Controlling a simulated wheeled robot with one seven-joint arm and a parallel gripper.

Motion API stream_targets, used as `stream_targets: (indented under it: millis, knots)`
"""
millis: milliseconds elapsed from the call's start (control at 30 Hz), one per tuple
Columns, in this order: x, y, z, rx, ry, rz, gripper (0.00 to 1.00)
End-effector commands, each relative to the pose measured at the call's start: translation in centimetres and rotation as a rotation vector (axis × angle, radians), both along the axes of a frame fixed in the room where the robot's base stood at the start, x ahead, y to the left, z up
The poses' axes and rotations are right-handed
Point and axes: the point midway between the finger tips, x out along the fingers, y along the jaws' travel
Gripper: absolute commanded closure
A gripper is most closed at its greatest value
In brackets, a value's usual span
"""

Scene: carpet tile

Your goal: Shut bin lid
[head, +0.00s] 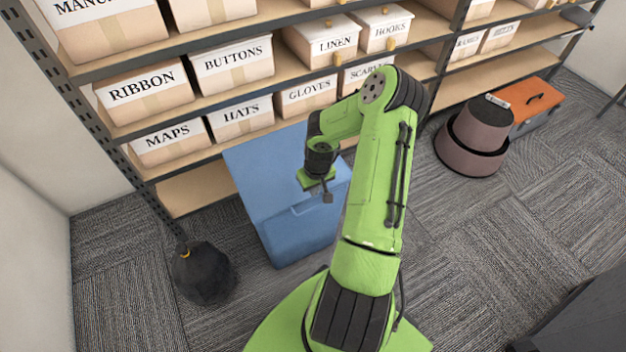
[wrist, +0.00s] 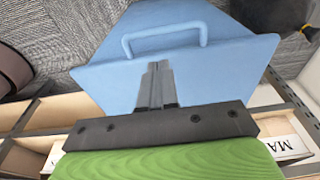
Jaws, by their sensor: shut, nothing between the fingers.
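The blue bin (head: 300,240) stands on the carpet in front of the shelves, left of my arm. Its flat blue lid (head: 262,165) spans the top, with no open mouth showing. I cannot tell whether a thin gap remains at the rim. A blue loop handle shows on the bin's front in the wrist view (wrist: 165,35). My gripper (head: 328,198) is shut and empty, fingers pointing down over the lid near its front edge. In the wrist view the shut fingers (wrist: 158,68) overlap the lid; contact is unclear. My arm hides the bin's right side.
Shelves with labelled boxes (head: 240,117) rise close behind the bin. A dark bag-like object (head: 203,275) lies left of it. A round mauve object (head: 472,140) and an orange-topped case (head: 536,105) stand at the right. Carpet (head: 500,240) is clear at the right front.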

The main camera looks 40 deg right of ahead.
Motion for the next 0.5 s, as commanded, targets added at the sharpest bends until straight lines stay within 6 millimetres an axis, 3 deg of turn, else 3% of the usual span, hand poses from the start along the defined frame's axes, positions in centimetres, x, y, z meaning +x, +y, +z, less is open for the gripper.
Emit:
stream_targets:
  millis: [100, 500]
  knots:
    - [-0.41, 0.09, -1.16, 0.000, 0.001, 0.000, 1.00]
    - [-0.56, 0.10, -1.70, -0.002, 0.002, 0.001, 1.00]
